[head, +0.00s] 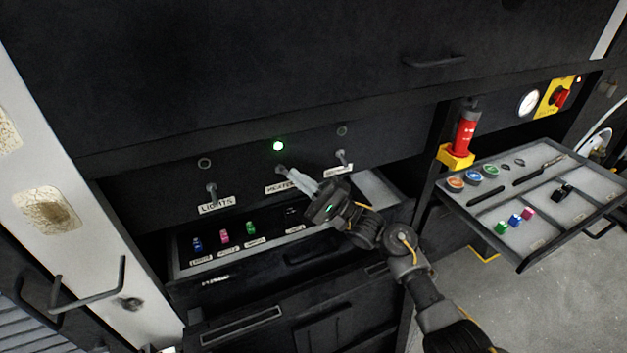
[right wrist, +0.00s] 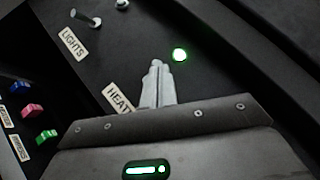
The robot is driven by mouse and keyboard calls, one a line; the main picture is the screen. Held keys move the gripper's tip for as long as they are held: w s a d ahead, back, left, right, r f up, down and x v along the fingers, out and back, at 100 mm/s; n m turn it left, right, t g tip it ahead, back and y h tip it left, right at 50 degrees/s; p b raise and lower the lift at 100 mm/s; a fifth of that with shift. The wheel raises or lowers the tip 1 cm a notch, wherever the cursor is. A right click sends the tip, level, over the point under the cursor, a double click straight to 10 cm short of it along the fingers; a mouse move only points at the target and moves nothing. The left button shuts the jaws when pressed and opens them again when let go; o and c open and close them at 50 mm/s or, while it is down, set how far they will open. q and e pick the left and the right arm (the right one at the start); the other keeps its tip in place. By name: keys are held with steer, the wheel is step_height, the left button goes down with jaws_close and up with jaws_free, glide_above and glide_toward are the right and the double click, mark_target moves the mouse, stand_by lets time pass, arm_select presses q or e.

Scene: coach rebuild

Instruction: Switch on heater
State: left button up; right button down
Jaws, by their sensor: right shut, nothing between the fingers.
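The heater switch (head: 281,169) sits in the middle of the black panel, above its partly covered label (head: 279,188). The label also shows in the right wrist view (right wrist: 118,98), reading "HEAT". A lamp (head: 278,146) above the switch glows green, also in the right wrist view (right wrist: 180,54). My right gripper (head: 293,174) is shut and empty, its fingertips at the heater switch; I cannot tell whether they touch. In the right wrist view the fingers (right wrist: 158,72) hide the switch, so its lever position is unclear. My left gripper is not in view.
The lights switch (head: 212,190) is to the left, with an unlit lamp above it; another switch (head: 341,156) is to the right. An open drawer (head: 176,268) with coloured pieces lies below. A grey tray (head: 455,191) and red extinguisher (head: 466,132) are at right.

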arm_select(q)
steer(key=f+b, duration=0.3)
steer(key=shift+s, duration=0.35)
arm_select(e)
steer(key=s+d+f, duration=0.1)
steer(key=s+d, duration=0.1)
steer(key=d, duration=0.4)
steer(key=s+d+f, duration=0.1)
steer(key=s+d, duration=0.1)
steer(key=d, duration=0.4)
steer(key=shift+s+f, duration=0.15)
steer(key=shift+f, duration=0.2)
